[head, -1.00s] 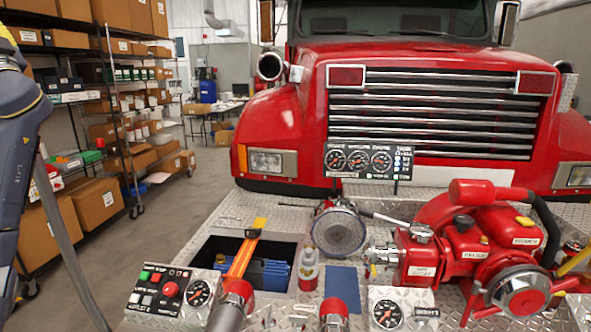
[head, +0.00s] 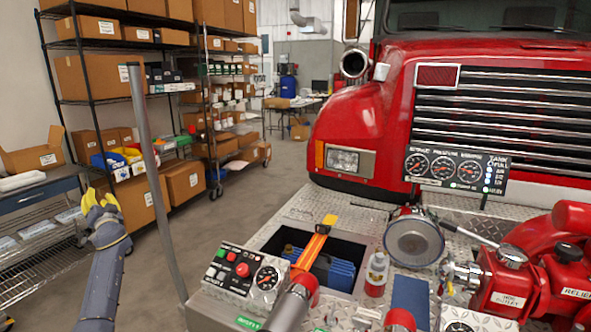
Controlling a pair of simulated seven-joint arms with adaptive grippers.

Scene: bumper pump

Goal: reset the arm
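My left arm comes up from the lower left in the head view. Its gripper (head: 99,203) has yellow fingers pointing up and away, in front of the wire shelving. The fingers look parted, with nothing seen between them, and they touch nothing that I can make out. My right arm and gripper are not in view.
A grey upright pole (head: 152,170) stands just right of my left gripper. The truck's bumper deck holds a control panel (head: 240,272), an open bin (head: 345,245) with an orange strap, a bottle (head: 376,273) and a red pump (head: 540,265). Open floor (head: 235,215) lies between shelves and truck.

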